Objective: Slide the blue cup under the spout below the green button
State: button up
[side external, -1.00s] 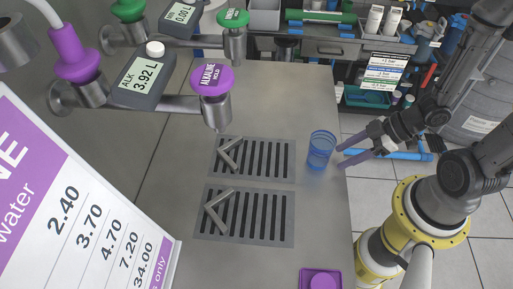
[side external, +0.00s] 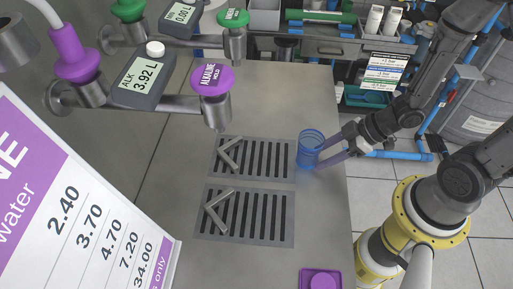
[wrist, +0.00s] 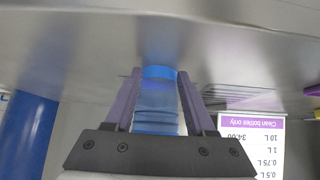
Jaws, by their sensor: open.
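The blue cup (side external: 309,147) is see-through and stands upright on the grey counter, at the right edge of the upper drain grate. The green button (side external: 233,18) tops a metal spout (side external: 235,46) at the upper middle, farther back than the cup. My gripper (side external: 322,157) is open, with its two purple fingers reaching from the right to the cup. In the wrist view the cup (wrist: 158,100) stands between the two fingers (wrist: 157,103). I cannot tell whether either finger touches it.
A purple button marked ALKALINE (side external: 212,80) tops a nearer spout, left of the cup. Two slotted grates (side external: 286,238) with metal brackets lie in the counter (side external: 290,95). A purple tray (side external: 320,279) is at the front edge. A price sign (side external: 80,215) fills the left.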

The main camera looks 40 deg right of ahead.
jog(key=shift+w+a, duration=5.85)
jog(key=shift+a, duration=0.05)
jog(key=shift+s+d, duration=1.8)
jog(key=shift+r, duration=0.1)
notch_tip(320, 180, up, 7)
jog(key=s+d, duration=0.2)
